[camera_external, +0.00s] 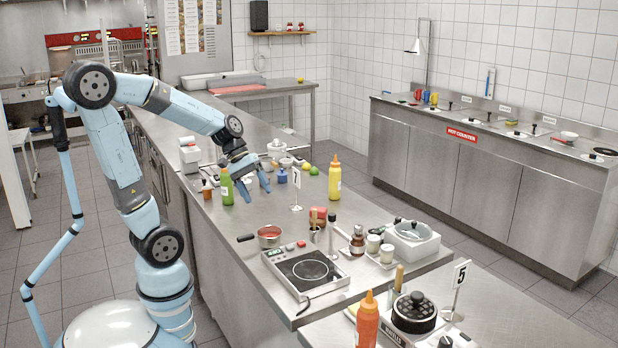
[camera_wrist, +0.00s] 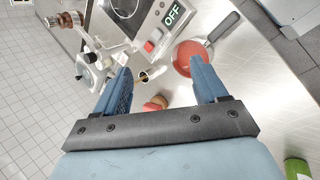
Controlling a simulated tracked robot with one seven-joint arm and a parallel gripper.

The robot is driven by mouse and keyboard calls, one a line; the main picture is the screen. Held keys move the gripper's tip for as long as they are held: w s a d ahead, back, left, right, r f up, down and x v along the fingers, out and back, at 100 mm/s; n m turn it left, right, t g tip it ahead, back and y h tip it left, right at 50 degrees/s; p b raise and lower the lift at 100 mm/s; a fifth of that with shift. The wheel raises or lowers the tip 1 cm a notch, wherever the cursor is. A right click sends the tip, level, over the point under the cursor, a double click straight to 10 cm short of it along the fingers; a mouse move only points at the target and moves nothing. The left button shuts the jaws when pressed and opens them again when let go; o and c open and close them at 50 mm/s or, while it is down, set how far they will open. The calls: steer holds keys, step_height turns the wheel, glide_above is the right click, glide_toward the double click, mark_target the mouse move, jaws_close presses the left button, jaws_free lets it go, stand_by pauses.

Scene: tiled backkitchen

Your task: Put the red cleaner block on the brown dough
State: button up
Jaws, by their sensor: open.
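A small reddish-brown item (camera_external: 318,216) stands behind a small metal cup on the steel counter. In the wrist view it shows between my fingers, farther off, as a small red and brown shape (camera_wrist: 155,103). I cannot tell whether this is the brown dough, the red cleaner block, or both together. My gripper (camera_external: 265,182) is open and empty above the counter, behind and left of this item and apart from it. Its two spread fingers also show in the wrist view (camera_wrist: 166,82).
A red-filled pan (camera_external: 269,232) and an induction hob (camera_external: 306,270) with small red parts lie at the front. A green bottle (camera_external: 227,187) stands left of my gripper, and a yellow bottle (camera_external: 334,178) right. Bare counter lies between my gripper and the pan.

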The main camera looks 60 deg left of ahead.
steer(key=s+a+r+m+t+y, duration=0.3)
steer(key=s+r+m+y, duration=0.3)
steer(key=s+m, duration=0.3)
steer(key=shift+a+r, duration=0.25)
steer(key=shift+a, duration=0.3)
stand_by(0.6)
